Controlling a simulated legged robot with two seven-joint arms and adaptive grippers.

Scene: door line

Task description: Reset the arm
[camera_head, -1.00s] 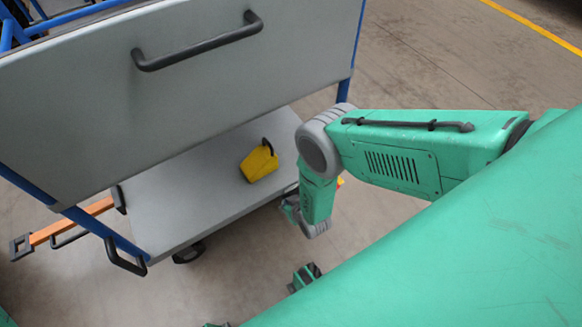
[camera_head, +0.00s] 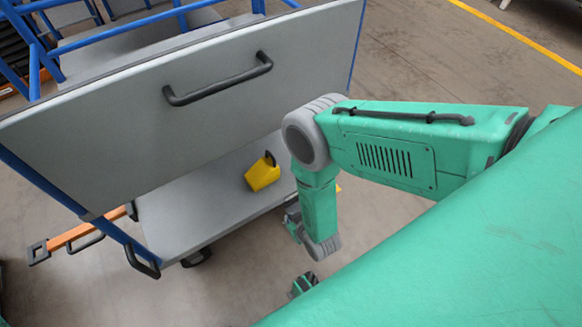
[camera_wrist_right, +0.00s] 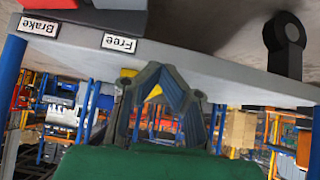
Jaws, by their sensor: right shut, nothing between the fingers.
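My right arm (camera_head: 420,150) comes in from the right in the head view, bends at a grey elbow joint, and its forearm hangs down beside the cart. My right gripper (camera_wrist_right: 168,80) shows in the wrist view with its dark fingers meeting at the tips, shut and empty. In the head view the gripper is small and mostly hidden behind the forearm. My left gripper is in neither view.
A grey cart panel (camera_head: 110,130) with a dark handle (camera_head: 218,80) stands left of the arm. A yellow item (camera_head: 262,174) sits on the cart's lower shelf (camera_head: 185,215). "Brake" and "Free" labels (camera_wrist_right: 120,42) appear upside down in the wrist view. Open floor (camera_head: 430,60) lies behind the arm.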

